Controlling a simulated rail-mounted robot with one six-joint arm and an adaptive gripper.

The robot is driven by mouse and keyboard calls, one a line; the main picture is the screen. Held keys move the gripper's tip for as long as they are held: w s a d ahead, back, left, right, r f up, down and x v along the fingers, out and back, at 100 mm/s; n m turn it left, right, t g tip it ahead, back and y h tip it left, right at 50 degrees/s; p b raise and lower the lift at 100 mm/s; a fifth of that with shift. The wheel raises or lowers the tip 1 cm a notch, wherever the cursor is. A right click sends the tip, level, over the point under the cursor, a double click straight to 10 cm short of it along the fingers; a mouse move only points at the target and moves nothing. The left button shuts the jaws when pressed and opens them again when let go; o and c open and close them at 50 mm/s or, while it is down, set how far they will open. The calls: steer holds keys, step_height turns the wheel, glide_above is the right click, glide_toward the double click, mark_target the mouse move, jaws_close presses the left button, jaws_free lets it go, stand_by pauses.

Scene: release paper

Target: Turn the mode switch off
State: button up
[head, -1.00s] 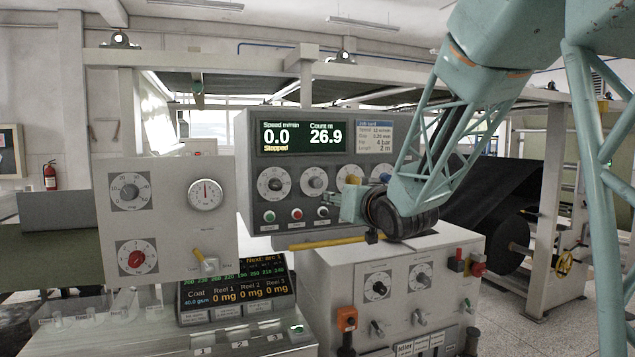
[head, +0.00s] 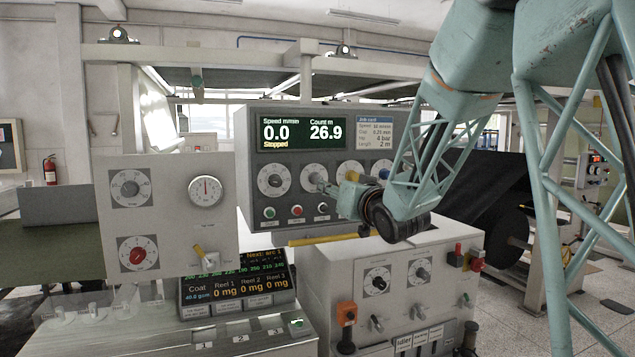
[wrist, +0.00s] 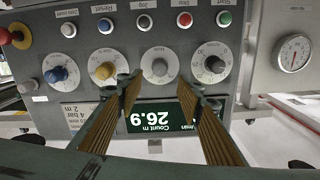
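My gripper (head: 330,190) is in front of the console. In the wrist view its two ribbed fingers (wrist: 164,90) are apart and empty, with the grey dial beyond and between them.
A left panel (head: 165,245) has two dials, a gauge and a yellow-handled lever switch (head: 205,256). A yellow bar (head: 320,240) runs below the console.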

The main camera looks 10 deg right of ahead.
mark_target(317, 179)
steer(key=shift+w+a+p, duration=0.2)
steer(key=shift+w+a, duration=0.15)
steer(key=shift+w, duration=1.9)
steer(key=shift+w+a+p, duration=0.15)
steer(key=shift+w+a, duration=0.25)
steer(key=shift+w, duration=1.8)
steer(key=shift+w+a+p, duration=0.2)
steer(key=shift+w+a, duration=0.15)
steer(key=shift+w, duration=1.9)
steer(key=c, duration=0.9)
